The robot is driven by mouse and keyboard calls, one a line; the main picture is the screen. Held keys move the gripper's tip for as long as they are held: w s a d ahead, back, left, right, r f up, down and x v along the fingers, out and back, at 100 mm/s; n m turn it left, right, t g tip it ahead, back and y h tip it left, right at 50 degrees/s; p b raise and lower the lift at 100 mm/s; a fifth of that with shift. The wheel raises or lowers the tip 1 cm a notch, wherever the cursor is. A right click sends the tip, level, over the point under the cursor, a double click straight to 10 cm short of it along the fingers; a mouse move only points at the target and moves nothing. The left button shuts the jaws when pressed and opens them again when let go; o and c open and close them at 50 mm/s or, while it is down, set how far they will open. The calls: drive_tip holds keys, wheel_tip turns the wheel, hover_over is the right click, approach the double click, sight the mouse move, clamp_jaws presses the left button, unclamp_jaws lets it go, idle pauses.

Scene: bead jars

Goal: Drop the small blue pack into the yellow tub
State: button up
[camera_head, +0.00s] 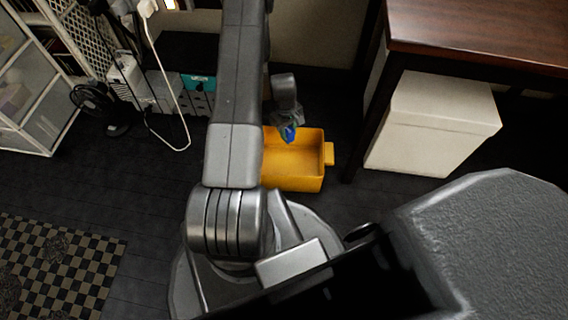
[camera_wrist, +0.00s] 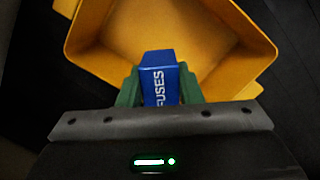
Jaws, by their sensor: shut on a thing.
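The small blue pack (camera_wrist: 160,80), marked "FUSES", is held between the green fingertips of my gripper (camera_wrist: 160,88). In the head view the blue pack (camera_head: 289,134) shows small under my gripper (camera_head: 287,122). The yellow tub (camera_head: 296,179) stands on the dark floor, its open top facing up. The pack appears above the tub's far part in the head view. In the wrist view the tub (camera_wrist: 95,52) lies beyond and below the pack, and its inside looks empty where it shows. My arm hides the tub's left side in the head view.
A brown table (camera_head: 480,35) stands at the right, with a white box (camera_head: 430,125) beneath it. A white shelf unit (camera_head: 40,90), a loose white cable (camera_head: 170,90) and a black fan (camera_head: 95,105) are at the left. A checkered rug (camera_head: 55,265) lies at lower left.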

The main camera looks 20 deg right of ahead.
wheel_tip(320, 180, down, 3)
drive_tip(key=shift+f+b, duration=0.15)
drive_tip(key=shift+b, duration=0.55)
drive_tip(key=o, duration=1.1)
drive_tip(key=shift+c, duration=0.2)
drive_tip(key=r+p, duration=0.1)
drive_tip(key=r, duration=0.3)
drive_tip(key=w+r+p, duration=0.1)
drive_tip(key=r+p, duration=0.1)
drive_tip(key=r, duration=0.3)
drive_tip(key=r+p, duration=0.1)
drive_tip(key=r, duration=0.3)
drive_tip(key=shift+w+a+r+p, duration=0.25)
drive_tip(key=shift+w+r+p, duration=0.05)
drive_tip(key=shift+r+p, duration=0.1)
drive_tip(key=shift+f, duration=0.1)
